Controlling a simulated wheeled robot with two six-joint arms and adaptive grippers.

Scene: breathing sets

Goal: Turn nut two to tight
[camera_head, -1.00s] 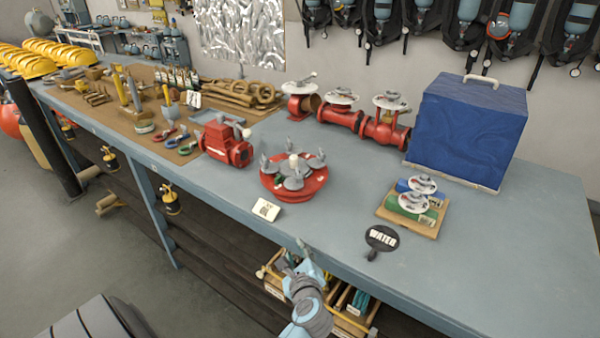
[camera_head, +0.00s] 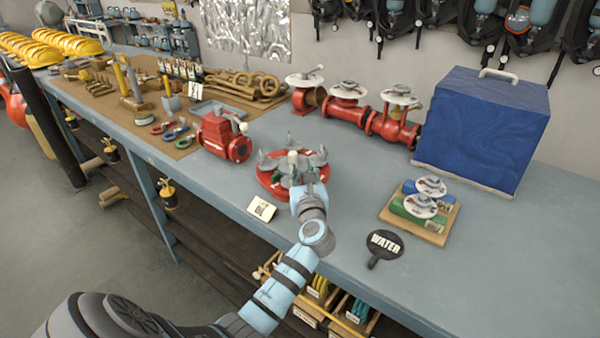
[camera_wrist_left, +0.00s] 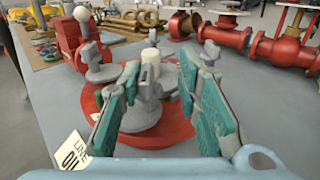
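A round red flange (camera_head: 268,180) with several grey wing nuts and a pale centre post (camera_head: 292,157) sits near the front edge of the bench. My left gripper (camera_head: 293,175) is over the flange's front side. In the left wrist view, its teal finger pads (camera_wrist_left: 158,85) are open, one on each side of a grey wing nut (camera_wrist_left: 146,88) on a round base. I cannot tell whether the pads touch it. Other wing nuts (camera_wrist_left: 96,62) stand to the left and behind. No number shows on the nuts, and my arm hides part of the flange in the head view.
A white card (camera_head: 262,208) lies beside the flange. A red valve body (camera_head: 222,135) stands to the left. Red pipework (camera_head: 345,112) is behind, and a wooden board with two valves (camera_head: 420,210), a black WATER sign (camera_head: 384,243) and a blue box (camera_head: 480,130) are to the right.

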